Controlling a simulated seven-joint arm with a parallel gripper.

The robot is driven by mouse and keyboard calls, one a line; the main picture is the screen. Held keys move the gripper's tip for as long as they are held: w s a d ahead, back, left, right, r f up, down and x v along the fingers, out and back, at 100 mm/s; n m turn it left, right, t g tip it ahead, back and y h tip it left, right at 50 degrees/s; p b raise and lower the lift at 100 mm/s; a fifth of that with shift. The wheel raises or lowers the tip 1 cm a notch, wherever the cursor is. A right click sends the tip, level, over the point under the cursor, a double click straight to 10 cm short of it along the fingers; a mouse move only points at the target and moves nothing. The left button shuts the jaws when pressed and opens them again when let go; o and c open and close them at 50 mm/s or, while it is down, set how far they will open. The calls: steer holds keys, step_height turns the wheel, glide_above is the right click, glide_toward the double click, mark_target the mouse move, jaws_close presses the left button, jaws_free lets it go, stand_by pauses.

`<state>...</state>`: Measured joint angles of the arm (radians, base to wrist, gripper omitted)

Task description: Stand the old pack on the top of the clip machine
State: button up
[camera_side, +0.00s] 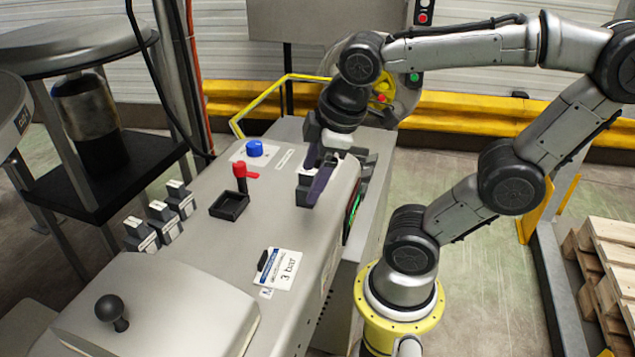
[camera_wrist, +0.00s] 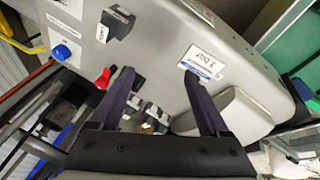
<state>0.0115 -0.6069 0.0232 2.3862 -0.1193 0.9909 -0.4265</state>
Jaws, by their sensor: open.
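A dark block with a pale label (camera_wrist: 117,22), which looks like the old pack, shows in the wrist view on the grey machine top, above and left of my left fingertip. In the side view a dark block (camera_side: 304,190) shows beside my fingers, partly hidden by them. My gripper (camera_side: 316,170) is over the right part of the clip machine's top (camera_side: 215,240). In the wrist view its two purple fingers (camera_wrist: 158,74) are spread apart with nothing held between them. I cannot tell whether a finger touches the block.
Several controls stand on the top: a blue knob (camera_side: 255,148), a red lever (camera_side: 242,175) and a black tray (camera_side: 229,205). Three small labelled blocks (camera_side: 158,220) line the left edge. Bare top lies between tray and sign.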

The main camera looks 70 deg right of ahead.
steer(key=m, duration=0.1)
steer(key=s+a+m+t, duration=0.1)
steer(key=m, duration=0.1)
steer(key=a+m+y, duration=0.1)
steer(key=m, duration=0.1)
steer(key=shift+s+a+f+t, duration=0.2)
steer(key=shift+s+f+t, duration=0.1)
steer(key=shift+s, duration=0.05)
